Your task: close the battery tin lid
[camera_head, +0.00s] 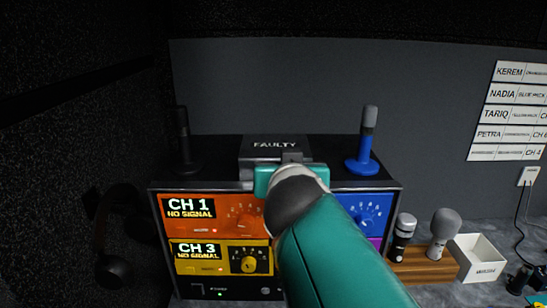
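I cannot pick out a battery tin or its lid in this view. My teal arm reaches up the middle of the picture. My gripper (291,162) is seen from behind, at the front upper edge of the equipment rack and in front of a dark box marked FAULTY (275,144). My own wrist hides the fingertips, so I cannot tell whether they are open or shut, or whether they touch the box.
The rack (215,291) carries orange, yellow and blue channel units. A black microphone (183,140) and a blue one (365,145) stand on top. At right are two microphones on a wooden stand (420,268), a white box (478,262) and dark items (519,281).

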